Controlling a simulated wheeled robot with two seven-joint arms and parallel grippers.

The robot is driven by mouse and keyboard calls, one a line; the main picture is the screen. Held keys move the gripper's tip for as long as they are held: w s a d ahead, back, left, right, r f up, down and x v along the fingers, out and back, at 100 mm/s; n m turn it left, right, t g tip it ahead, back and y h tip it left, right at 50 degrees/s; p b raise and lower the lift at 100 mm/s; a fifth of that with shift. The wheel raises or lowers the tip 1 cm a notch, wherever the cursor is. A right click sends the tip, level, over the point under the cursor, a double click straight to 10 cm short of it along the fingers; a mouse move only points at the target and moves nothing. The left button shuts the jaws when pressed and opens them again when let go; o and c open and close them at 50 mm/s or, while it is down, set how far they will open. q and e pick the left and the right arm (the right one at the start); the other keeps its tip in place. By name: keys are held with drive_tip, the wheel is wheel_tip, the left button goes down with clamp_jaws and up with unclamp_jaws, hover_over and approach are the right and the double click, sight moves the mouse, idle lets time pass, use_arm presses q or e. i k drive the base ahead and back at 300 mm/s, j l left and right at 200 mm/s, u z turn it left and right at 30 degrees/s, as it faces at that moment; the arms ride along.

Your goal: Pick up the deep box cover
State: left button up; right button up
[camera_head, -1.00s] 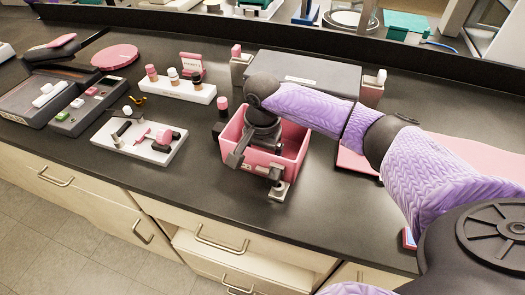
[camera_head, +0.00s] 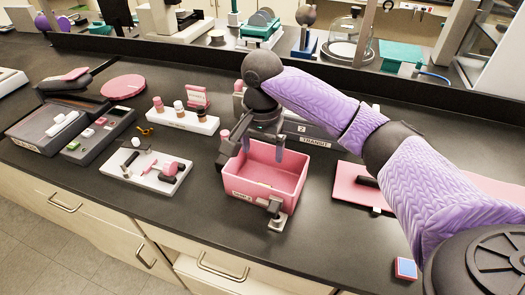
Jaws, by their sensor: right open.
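An open pink box (camera_head: 250,190) with a label on its front stands on the dark bench. A flat pink panel with a black handle (camera_head: 348,192) lies to its right, partly behind my right arm; it may be the deep box cover, but I cannot be sure. My right gripper (camera_head: 250,158) is open and empty. It hangs over the back left part of the pink box, its fingers apart and pointing down. I cannot tell whether they touch the rim. My left gripper is not in view.
A grey case marked TRANSIT (camera_head: 315,141) stands behind the box. A metal latch piece (camera_head: 278,222) sits at its front corner. A white tray of small parts (camera_head: 148,172) and a white rack (camera_head: 183,121) are to the left.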

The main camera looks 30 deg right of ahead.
sight(353, 184)
drive_tip(key=z, duration=2.05)
